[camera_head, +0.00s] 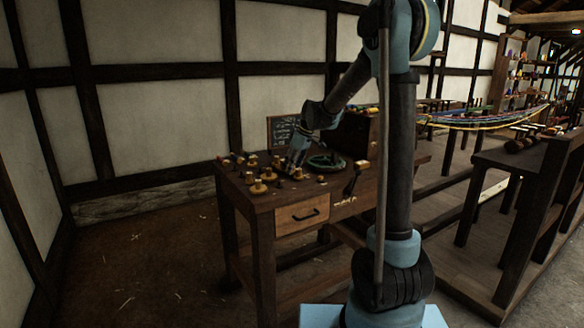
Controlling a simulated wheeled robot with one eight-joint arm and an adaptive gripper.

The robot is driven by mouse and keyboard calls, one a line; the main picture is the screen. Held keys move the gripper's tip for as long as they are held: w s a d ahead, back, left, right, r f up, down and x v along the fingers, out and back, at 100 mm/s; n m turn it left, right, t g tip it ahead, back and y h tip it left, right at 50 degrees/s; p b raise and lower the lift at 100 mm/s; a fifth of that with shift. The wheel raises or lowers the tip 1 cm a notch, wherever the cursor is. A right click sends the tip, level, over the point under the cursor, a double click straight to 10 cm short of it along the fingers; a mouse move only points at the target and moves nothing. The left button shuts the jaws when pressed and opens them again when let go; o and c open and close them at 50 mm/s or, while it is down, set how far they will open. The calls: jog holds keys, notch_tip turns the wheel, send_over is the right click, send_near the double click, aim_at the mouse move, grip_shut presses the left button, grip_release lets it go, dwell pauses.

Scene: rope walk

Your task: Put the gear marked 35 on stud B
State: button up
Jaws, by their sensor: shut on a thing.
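Several small brass-yellow gears or knobs, among them one near the front (258,187) and one at the back left (251,160), stand on the wooden workbench (262,203). Their markings are too small to read, so I cannot tell which is the gear marked 35. Dark upright pegs show among them, but I cannot tell which is stud B. My gripper (291,168) points down at the bench top, amid these pieces. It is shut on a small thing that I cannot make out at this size.
A dark green ring-shaped thing (326,162) lies right of my gripper. A small chalkboard (283,131) stands at the bench's back. The bench has a drawer (302,214) in front. Stretched ropes (480,119) and another table (500,160) are to the right. Floor at left is open.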

jog(key=shift+f, duration=0.45)
dwell(0.6)
jog(key=o, duration=1)
jog(key=shift+o, duration=0.2)
jog(key=shift+r, duration=0.1)
jog(key=shift+r, duration=3.95)
